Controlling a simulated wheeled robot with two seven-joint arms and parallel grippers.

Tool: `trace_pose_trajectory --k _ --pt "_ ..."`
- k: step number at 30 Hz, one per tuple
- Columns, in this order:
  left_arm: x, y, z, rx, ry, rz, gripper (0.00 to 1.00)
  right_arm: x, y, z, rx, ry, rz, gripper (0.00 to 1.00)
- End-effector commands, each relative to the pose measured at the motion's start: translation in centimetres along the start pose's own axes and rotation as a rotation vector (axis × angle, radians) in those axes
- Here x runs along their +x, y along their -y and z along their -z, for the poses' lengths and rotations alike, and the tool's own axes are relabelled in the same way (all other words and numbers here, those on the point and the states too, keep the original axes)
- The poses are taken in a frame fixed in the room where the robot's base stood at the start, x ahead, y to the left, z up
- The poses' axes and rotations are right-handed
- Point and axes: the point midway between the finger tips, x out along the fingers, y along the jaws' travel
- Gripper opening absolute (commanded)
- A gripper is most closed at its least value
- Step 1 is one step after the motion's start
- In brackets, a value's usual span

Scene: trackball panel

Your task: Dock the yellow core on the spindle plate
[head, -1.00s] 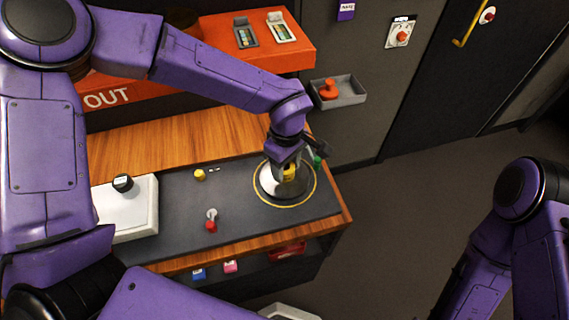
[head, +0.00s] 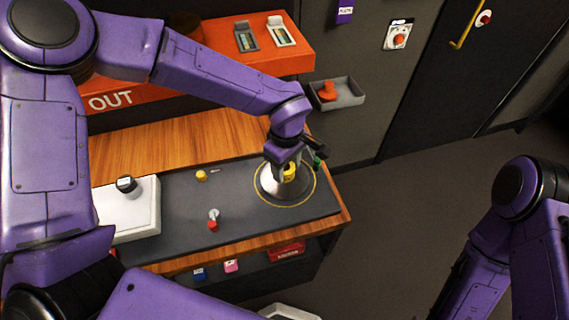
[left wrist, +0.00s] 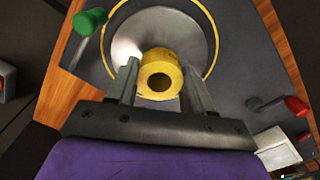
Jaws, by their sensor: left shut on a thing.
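The yellow core (head: 289,174) is a short cylinder with a round hole in its end, seen best in the left wrist view (left wrist: 160,68). My left gripper (head: 286,166) is shut on it, with one finger on each side in the left wrist view (left wrist: 160,88). Both are over the spindle plate (head: 267,187), a silver disc inside a yellow ring. The plate also shows behind the core in the left wrist view (left wrist: 196,30). The spindle is hidden, and I cannot tell whether the core touches the plate. My right gripper is out of view.
A green-handled lever (head: 318,163) stands close behind my left gripper. A red-knobbed lever (head: 213,221) and a small yellow knob (head: 201,175) are on the dark panel (head: 240,222). A grey tray (head: 349,94) hangs on the wall.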

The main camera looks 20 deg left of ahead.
Motion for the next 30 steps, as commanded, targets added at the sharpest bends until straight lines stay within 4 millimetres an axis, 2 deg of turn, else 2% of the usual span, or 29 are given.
trace_pose_trajectory --k 18,30 --pt "-0.14 -0.06 0.11 -0.002 0.001 0.000 0.18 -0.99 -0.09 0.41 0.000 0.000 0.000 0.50" --pt "0.14 -0.07 0.11 -0.001 0.000 0.000 0.18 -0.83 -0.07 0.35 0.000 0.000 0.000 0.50"
